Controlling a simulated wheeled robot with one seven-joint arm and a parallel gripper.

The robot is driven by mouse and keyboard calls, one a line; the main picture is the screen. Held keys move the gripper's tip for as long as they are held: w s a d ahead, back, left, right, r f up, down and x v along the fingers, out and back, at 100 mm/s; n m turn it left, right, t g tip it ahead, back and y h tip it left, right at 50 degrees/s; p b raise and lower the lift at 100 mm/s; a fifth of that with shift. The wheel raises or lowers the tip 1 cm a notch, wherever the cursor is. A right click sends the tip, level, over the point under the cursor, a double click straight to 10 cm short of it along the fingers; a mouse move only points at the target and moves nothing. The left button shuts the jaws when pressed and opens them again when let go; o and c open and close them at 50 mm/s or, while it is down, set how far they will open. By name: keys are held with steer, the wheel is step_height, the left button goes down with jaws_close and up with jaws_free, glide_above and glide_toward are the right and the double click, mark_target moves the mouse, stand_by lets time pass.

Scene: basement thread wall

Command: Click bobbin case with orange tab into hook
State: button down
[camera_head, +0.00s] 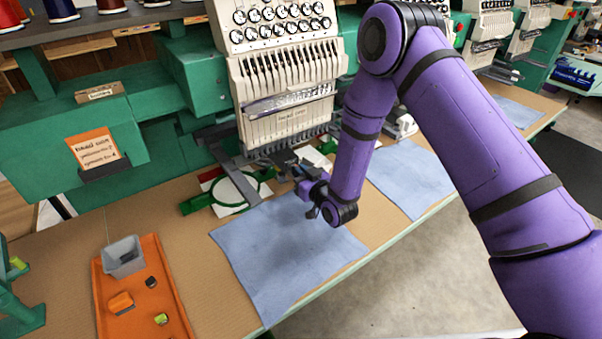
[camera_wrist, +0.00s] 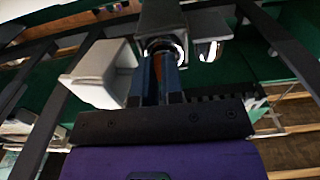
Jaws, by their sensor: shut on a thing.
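My gripper (camera_head: 310,192) is low at the front of the embroidery machine (camera_head: 290,95), just above the near blue cloth. In the wrist view its two dark fingers (camera_wrist: 166,72) are shut on a small, shiny, round metal piece (camera_wrist: 166,44), which looks like the bobbin case. A grey block-shaped machine part (camera_wrist: 160,18) is right at the fingertips. I cannot tell whether the case touches it or sits in the hook. The hook itself is not clearly visible.
A pale block (camera_wrist: 103,73) stands close left of my fingers. A green-and-white hoop (camera_head: 236,188) is left of the gripper. The blue cloth (camera_head: 285,255) lies on the table below. An orange mat (camera_head: 150,260) at left holds a grey bin (camera_head: 123,257) and small pieces.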

steer(key=shift+w+a, duration=0.1)
steer(key=shift+w, duration=0.05)
steer(key=c, duration=1.2)
jaws_free()
steer(key=shift+o, duration=0.2)
